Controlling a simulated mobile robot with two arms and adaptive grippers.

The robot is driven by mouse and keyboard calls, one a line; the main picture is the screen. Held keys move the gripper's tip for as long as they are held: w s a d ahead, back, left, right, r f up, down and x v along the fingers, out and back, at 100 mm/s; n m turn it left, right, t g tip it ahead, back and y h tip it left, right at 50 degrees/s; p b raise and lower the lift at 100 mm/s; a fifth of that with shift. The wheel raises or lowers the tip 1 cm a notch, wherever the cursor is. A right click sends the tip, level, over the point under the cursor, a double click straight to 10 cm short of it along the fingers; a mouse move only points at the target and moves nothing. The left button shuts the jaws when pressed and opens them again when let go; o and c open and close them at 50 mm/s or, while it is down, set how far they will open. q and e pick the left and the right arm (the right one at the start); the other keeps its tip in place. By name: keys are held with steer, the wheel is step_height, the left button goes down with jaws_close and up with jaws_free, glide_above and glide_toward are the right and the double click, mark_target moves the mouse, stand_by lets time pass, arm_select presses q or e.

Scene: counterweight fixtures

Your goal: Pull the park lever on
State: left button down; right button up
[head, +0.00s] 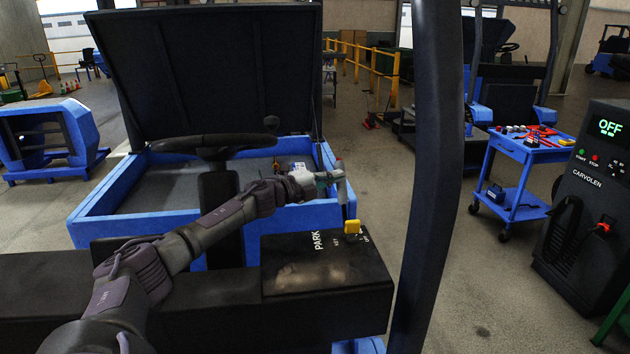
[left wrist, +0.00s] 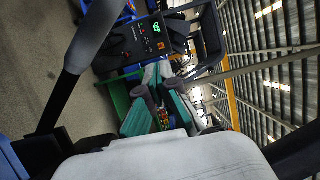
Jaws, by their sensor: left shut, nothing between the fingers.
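A dark console (head: 325,268) marked PARK stands in the lower middle of the head view. A small yellow piece (head: 352,226) sits at its far right corner, beside smaller lettering. My left gripper (head: 338,176) is shut and empty, above and beyond the console's far edge, apart from the yellow piece. My right gripper is not in view.
A black steering wheel (head: 212,144) is left of the gripper, before an open blue bay with a raised black lid (head: 205,75). A dark upright post (head: 432,150) stands right of the console. A blue cart (head: 527,150) and a charger reading OFF (head: 590,190) are farther right.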

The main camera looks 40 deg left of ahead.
arm_select(q)
steer(key=s+a+b, duration=0.2)
steer(key=s+a, duration=0.1)
steer(key=s, duration=0.2)
steer(key=shift+s+a+r+b, duration=0.15)
steer(key=shift+a+r+b, duration=0.1)
steer(key=shift+b, duration=0.15)
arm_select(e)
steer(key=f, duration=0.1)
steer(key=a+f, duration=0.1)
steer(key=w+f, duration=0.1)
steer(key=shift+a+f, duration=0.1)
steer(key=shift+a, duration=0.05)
arm_select(q)
steer(key=shift+d, duration=0.1)
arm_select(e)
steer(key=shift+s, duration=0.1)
